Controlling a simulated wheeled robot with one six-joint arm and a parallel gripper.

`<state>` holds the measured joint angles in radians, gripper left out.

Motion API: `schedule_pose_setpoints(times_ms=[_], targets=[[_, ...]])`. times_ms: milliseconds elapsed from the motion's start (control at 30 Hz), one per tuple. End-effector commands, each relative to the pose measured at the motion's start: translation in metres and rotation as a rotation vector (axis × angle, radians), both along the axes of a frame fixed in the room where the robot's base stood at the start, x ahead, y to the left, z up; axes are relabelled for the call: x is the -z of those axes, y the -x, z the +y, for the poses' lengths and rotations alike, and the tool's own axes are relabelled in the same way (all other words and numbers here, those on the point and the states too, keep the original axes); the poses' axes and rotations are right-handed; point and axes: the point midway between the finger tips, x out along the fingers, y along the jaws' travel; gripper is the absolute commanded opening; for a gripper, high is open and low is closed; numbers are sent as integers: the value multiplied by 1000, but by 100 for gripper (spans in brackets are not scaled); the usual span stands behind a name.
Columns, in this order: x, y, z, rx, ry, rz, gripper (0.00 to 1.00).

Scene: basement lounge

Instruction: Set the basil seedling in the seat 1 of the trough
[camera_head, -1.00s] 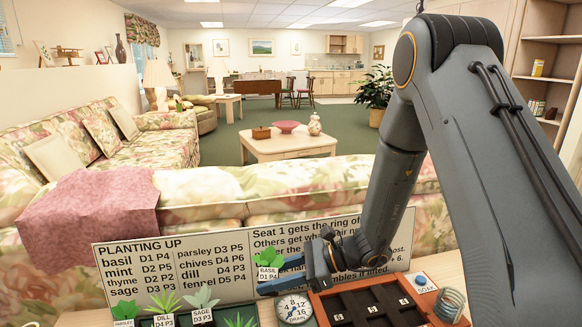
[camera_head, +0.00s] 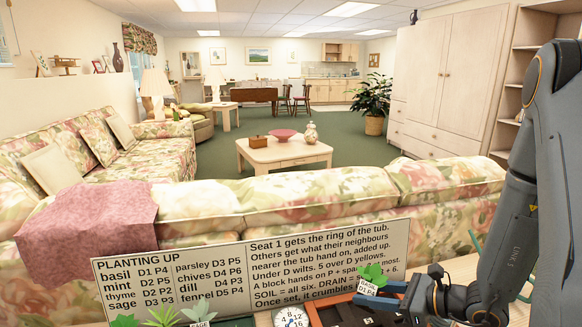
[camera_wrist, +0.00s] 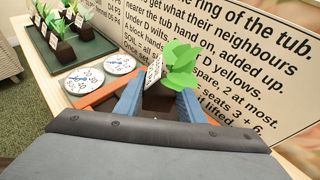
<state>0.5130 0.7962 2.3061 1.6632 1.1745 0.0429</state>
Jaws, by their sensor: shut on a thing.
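My gripper (camera_head: 396,296) is shut on the basil seedling (camera_head: 373,274), a green-leaved plant with a dark soil block and a white label reading BASIL D1 P4. In the wrist view the soil block (camera_wrist: 160,99) sits between the blue fingers and the leaves (camera_wrist: 183,62) rise above them, roughly upright. The trough (camera_head: 325,301) is orange-brown with dark seats, at the bottom edge of the head view. The gripper is over its right part. The gripper and arm hide much of the trough, and I cannot read the seat numbers or tell the seedling's height above it.
A rule sign (camera_head: 250,262) stands behind the trough, close to the seedling. A DRAIN dial (camera_head: 291,317) is left of the trough; two dials (camera_wrist: 83,80) show in the wrist view. Other seedlings stand in a dark green tray (camera_wrist: 68,68) farther left. A sofa is beyond.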

Motion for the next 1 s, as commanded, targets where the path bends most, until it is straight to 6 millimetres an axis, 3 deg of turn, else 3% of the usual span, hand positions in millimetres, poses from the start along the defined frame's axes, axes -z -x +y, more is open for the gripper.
schedule_pose_setpoints(times_ms=[467, 800, 1000], targets=[[-32, 1, 1, -2, 0, 1, 12], [-35, 1, 3, 14, -5, 0, 12], [-37, -3, 12, 151, -32, 0, 12]])
